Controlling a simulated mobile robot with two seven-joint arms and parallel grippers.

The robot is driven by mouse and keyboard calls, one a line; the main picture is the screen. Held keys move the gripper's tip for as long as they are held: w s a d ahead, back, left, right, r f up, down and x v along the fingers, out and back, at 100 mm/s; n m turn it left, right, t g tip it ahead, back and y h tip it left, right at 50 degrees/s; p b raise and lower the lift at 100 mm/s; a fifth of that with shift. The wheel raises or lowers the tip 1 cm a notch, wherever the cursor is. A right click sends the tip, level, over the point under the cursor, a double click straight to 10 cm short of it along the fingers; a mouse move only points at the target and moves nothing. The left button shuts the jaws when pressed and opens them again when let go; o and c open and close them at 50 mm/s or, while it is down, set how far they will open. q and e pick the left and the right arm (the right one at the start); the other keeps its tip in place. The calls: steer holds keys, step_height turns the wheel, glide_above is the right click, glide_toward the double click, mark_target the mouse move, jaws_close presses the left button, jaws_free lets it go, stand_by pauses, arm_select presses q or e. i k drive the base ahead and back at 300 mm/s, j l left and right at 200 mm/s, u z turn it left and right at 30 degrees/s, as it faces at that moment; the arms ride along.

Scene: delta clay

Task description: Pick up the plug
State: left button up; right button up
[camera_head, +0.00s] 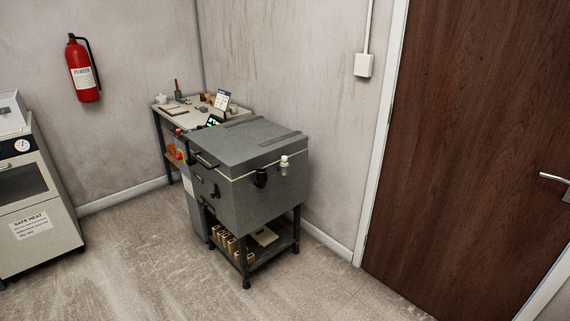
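A grey box-shaped kiln (255,205) with a closed lid stands on a dark frame near the middle of the view. On its right-hand face are a small dark fitting (261,178) and, to the right of it, a small pale fitting with a rounded top (284,165). One of these may be the plug, but they are too small to tell. Neither of my grippers is in view.
A cluttered worktable (172,109) stands behind the kiln in the corner. A closed brown door (470,150) is at right. The floor (150,260) in front is clear.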

mark_target(284, 159)
steer(key=i+z, duration=0.15)
steer(key=i, duration=0.85)
steer(key=i+z, duration=0.1)
steer(key=i, duration=0.85)
